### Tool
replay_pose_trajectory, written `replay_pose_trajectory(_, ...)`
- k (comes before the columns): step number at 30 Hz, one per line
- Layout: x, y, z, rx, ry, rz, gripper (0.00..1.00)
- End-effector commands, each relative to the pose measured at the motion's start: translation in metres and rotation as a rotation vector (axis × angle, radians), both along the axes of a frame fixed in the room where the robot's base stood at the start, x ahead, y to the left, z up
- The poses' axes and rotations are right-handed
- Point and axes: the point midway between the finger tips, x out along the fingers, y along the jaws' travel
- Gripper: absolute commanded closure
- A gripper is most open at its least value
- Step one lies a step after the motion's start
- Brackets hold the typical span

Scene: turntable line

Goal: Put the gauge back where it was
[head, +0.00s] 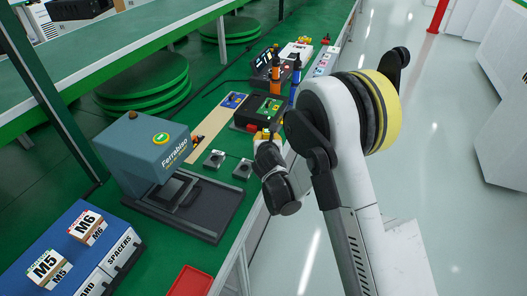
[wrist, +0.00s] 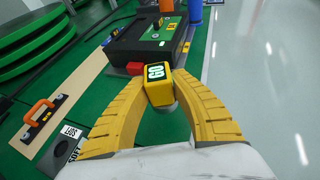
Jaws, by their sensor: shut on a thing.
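My gripper (wrist: 160,92) has its two yellow fingers shut on the gauge, a small yellow block marked GO (wrist: 156,72) with a grey part below it. The gauge is held between the fingertips, over or near the bench edge; its height is hard to judge. In the head view my gripper (head: 264,137) is small and partly hidden by my arm. Two dark grey blocks, a left one (head: 214,159) and a right one (head: 242,169), sit on the green bench near it. One block (wrist: 68,142) shows lettering in the wrist view.
A black case with a green panel (wrist: 150,38) stands just beyond the gripper, a red block (wrist: 134,68) beside it. A beige board with an orange-handled tool (wrist: 40,112) lies left. The Ferrabiao machine (head: 150,148) and a red tray (head: 190,283) are nearer. Open floor lies right.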

Motion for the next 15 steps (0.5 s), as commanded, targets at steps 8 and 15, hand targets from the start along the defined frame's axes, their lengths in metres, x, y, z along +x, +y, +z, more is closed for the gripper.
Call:
replay_pose_trajectory(8,0.001,0.012,-0.019,0.000,0.000,-0.001,1.00)
replay_pose_trajectory(15,0.001,0.012,-0.049,0.000,0.000,0.000,1.00)
